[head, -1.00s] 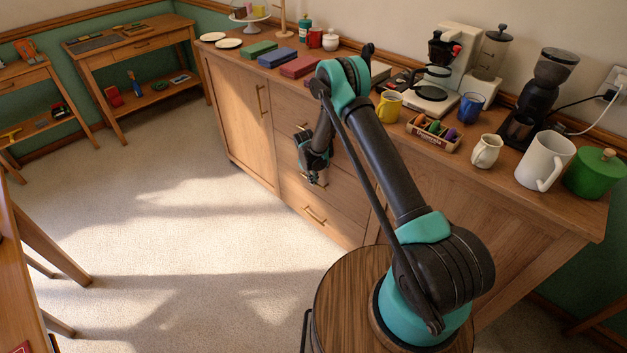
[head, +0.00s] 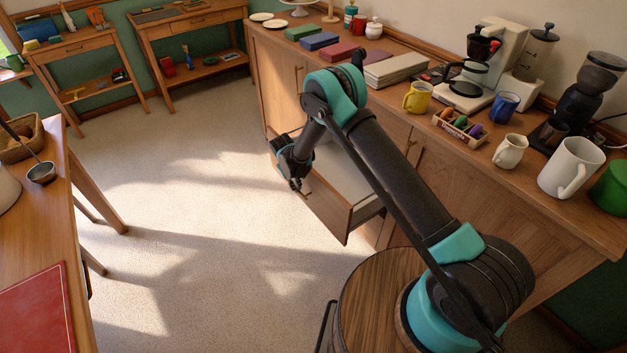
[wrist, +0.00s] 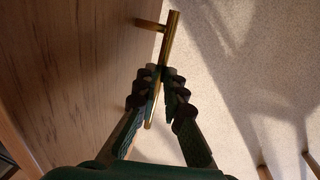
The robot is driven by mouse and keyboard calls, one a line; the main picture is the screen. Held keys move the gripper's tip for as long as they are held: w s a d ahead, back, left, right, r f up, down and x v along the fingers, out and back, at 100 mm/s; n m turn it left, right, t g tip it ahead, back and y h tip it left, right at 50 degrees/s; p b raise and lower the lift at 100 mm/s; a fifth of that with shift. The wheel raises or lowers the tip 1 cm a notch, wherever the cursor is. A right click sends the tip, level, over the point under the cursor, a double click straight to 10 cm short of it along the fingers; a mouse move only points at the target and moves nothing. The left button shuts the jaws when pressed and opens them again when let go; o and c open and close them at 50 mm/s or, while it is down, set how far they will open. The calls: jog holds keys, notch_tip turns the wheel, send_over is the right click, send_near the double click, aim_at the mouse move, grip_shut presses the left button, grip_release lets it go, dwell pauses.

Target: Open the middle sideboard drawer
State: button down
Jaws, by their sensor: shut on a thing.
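The sideboard (head: 440,185) stands along the wall on the right in the head view. One of its drawers (head: 325,206) is pulled out, its pale inside (head: 340,172) showing behind my arm. It appears to be the middle one. My gripper (head: 297,184) is at this drawer's front. In the wrist view the drawer front (wrist: 70,70) fills the left side. There my gripper (wrist: 160,75) is shut on the brass bar handle (wrist: 170,38), with a finger on each side of it. My arm hides part of the drawer and the sideboard front.
Bare carpet (head: 190,210) lies open in front of the drawer. A table (head: 40,215) with a red mat (head: 35,310) stands at the left. The sideboard top holds a yellow mug (head: 418,97), a coffee machine (head: 475,80), books and other items.

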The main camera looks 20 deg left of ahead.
jog(key=s+a, duration=0.1)
jog(key=s, duration=0.1)
jog(key=s+a, duration=0.2)
jog(key=shift+s+a, duration=0.25)
jog(key=c, duration=1.6)
grip_release()
notch_tip(320, 180, up, 12)
jog(key=s+a, duration=0.1)
jog(key=shift+s+a, duration=0.2)
jog(key=shift+s, duration=0.2)
jog(key=shift+f, duration=0.1)
